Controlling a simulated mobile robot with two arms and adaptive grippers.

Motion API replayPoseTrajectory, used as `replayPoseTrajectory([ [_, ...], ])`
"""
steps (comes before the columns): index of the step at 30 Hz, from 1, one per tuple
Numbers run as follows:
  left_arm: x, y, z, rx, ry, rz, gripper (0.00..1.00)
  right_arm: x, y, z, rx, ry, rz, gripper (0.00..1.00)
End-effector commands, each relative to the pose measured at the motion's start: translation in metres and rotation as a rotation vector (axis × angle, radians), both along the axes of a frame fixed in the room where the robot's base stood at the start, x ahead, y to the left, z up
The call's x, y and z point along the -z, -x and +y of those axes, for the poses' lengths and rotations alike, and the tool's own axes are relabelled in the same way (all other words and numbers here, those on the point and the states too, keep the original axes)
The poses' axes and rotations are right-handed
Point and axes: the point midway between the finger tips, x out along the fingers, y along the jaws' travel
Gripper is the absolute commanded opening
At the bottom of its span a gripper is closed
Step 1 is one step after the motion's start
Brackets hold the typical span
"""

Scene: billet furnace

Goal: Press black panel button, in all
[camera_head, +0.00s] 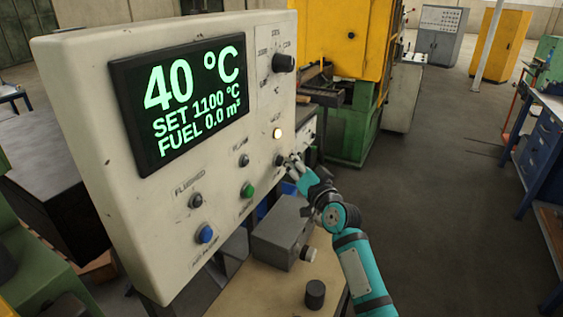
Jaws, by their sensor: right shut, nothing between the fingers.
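A large off-white control panel (85,90) stands at the left, with a dark screen (180,92) reading 40 °C, SET 1100 °C and FUEL 0.0 m³. A small black button (280,160) sits low on the panel's right side, below a lit lamp (277,133). My right gripper (292,165) is shut and empty, with its fingertips right beside the black button. I cannot tell whether they touch it. My left gripper is not in view.
The panel also bears a black knob (284,62), a green button (247,190) and a blue button (205,234). A grey box (282,232) and a black cylinder (315,294) are on the tan surface below. Open floor lies to the right, before a blue workbench (541,150).

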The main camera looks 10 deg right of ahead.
Motion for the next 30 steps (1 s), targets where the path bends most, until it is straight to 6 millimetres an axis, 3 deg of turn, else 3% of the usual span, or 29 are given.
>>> replayPoseTrajectory([
  [30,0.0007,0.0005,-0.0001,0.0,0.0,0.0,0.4,-0.0003,-0.0051,0.008,-0.001,-0.001,0.0,0.0],
])
